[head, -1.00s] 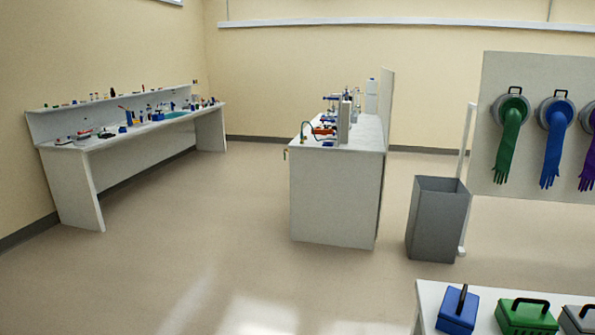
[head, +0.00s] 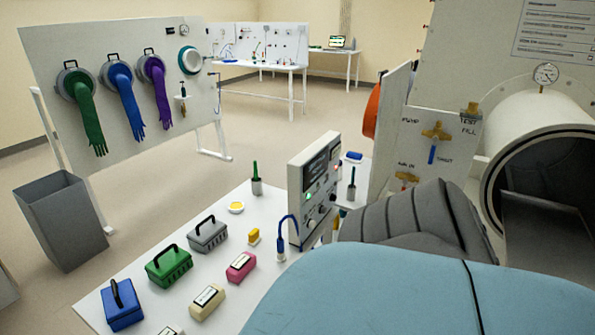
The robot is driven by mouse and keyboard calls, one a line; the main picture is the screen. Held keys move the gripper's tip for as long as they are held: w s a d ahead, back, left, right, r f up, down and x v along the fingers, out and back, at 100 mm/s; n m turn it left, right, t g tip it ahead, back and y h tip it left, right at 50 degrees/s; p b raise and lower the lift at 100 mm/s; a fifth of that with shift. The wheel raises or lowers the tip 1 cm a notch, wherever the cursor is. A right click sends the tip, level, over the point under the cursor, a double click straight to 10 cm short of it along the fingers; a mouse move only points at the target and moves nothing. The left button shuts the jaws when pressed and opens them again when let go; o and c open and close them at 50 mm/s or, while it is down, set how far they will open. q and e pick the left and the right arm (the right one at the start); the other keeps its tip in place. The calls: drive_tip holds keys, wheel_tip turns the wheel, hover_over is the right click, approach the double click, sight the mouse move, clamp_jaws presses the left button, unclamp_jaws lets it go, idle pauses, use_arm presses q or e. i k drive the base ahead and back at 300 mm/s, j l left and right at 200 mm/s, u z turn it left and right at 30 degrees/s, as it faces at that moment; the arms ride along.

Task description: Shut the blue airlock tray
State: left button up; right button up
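A white cylindrical airlock (head: 545,125) with a dark open mouth is at the right edge of the head view. A dark grey flat panel (head: 548,225) shows in its mouth; I cannot tell whether it is part of a tray. No blue airlock tray can be made out. A large light-blue rounded surface (head: 420,295) fills the bottom right, close to the camera, and hides what lies below the airlock. Neither of my grippers is in view.
A white table (head: 160,290) holds a blue box (head: 123,308), a green box (head: 169,267), a grey box (head: 207,235) and a control panel (head: 317,180). A grey bin (head: 62,225) and glove board (head: 120,120) stand left. Floor beyond is open.

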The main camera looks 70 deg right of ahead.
sight(540, 236)
drive_tip(key=z, duration=4.05)
